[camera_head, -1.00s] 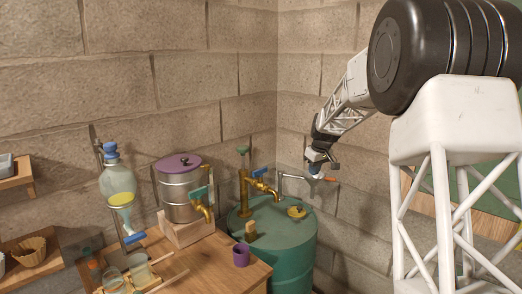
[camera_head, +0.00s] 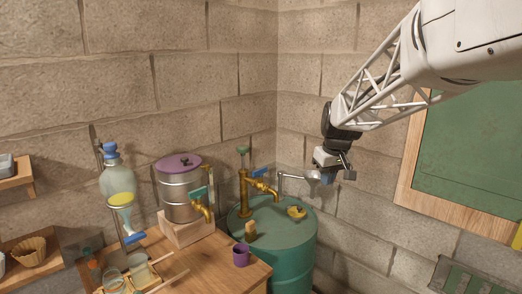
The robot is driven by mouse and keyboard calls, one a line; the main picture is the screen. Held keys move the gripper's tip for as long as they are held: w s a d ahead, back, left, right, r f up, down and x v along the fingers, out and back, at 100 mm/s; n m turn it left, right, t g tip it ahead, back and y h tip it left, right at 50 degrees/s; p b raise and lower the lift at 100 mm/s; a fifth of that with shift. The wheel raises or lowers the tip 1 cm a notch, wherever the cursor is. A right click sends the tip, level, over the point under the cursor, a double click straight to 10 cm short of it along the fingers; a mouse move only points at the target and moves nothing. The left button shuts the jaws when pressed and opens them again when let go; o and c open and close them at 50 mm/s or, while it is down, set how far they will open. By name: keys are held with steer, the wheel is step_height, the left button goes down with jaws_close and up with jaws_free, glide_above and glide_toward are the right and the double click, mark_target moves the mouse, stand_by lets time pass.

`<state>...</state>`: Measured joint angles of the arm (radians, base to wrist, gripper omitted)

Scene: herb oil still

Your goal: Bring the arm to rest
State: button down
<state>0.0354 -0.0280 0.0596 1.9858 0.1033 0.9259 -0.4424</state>
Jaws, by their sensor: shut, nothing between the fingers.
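A wooden table (camera_head: 210,262) at lower left bears a steel pot (camera_head: 178,192), a glass vessel (camera_head: 117,187) and a purple cup (camera_head: 241,255). A green board (camera_head: 475,160) hangs on the right wall. Open air lies below my arm.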

steer(key=s+f+m, duration=0.2)
steer(key=s+f, duration=0.1)
steer(key=s, duration=1.5)
steer(key=s+f+m+h, duration=0.1)
steer(key=s+f+m, duration=0.1)
steer(key=s, duration=1.7)
steer(key=shift+s+a+f, duration=0.2)
steer(key=shift+a+f, duration=0.05)
steer(key=shift+f, duration=0.25)
